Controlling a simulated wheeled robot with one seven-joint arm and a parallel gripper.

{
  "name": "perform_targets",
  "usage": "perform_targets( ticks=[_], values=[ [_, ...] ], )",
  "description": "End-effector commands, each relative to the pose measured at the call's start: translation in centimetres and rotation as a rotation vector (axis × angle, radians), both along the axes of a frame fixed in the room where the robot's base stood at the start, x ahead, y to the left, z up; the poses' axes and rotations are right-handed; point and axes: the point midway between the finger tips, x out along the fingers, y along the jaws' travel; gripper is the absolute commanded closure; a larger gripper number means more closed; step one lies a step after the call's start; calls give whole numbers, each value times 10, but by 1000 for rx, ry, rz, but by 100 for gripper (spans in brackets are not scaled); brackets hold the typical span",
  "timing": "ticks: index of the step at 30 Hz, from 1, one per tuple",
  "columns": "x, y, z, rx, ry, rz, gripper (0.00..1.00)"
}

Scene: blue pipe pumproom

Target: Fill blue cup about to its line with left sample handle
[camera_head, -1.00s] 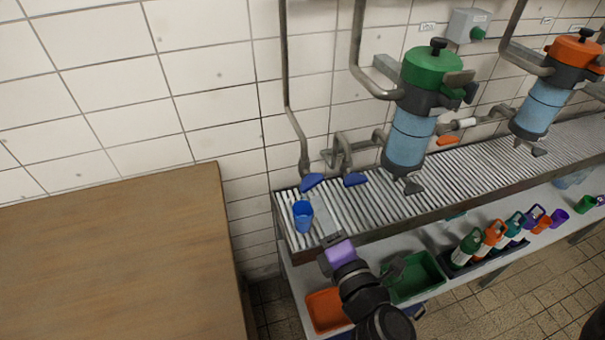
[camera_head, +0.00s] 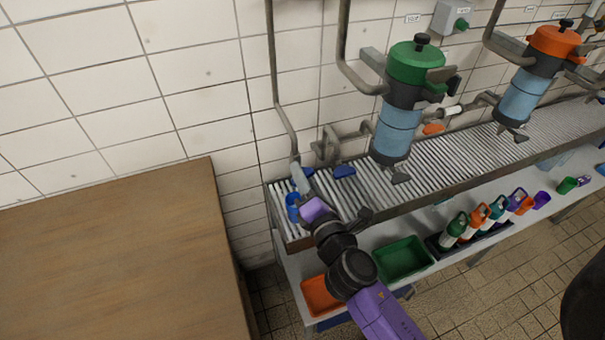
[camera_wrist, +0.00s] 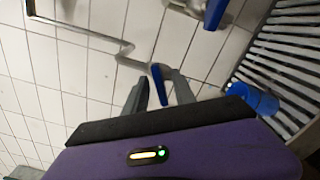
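The blue cup (camera_head: 292,208) stands upright on the slatted rack at its left end; it also shows at the right in the wrist view (camera_wrist: 264,103). The left blue sample handle (camera_head: 309,172) is at the foot of the left thin pipe, behind the cup and partly hidden by my gripper (camera_head: 297,171). In the wrist view, my gripper (camera_wrist: 159,79) is open, with its two fingers apart and the blue handle (camera_wrist: 158,84) showing between them. I cannot tell whether either finger touches it. The inside of the cup is not clear enough to tell its level.
A second blue handle (camera_head: 344,171) lies just right. A green-topped sight-glass unit (camera_head: 398,130) stands farther right, an orange-topped one (camera_head: 525,90) beyond. Below the rack (camera_head: 450,168) are a green bin (camera_head: 403,259) and an orange bin (camera_head: 319,296). A wooden table (camera_head: 110,260) is at left.

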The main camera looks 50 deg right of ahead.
Motion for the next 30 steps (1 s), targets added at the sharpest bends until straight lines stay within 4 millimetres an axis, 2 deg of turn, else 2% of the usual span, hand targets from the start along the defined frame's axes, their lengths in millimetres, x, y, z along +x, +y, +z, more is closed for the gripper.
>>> perform_targets(
  ticks=[6,11,22,30],
  values=[
    [0,0,0,0,0,0,68],
    [0,0,0,0,0,0,100],
    [0,0,-1,16,-10,1,100],
    [0,1,-3,125,-84,1,100]
  ],
)
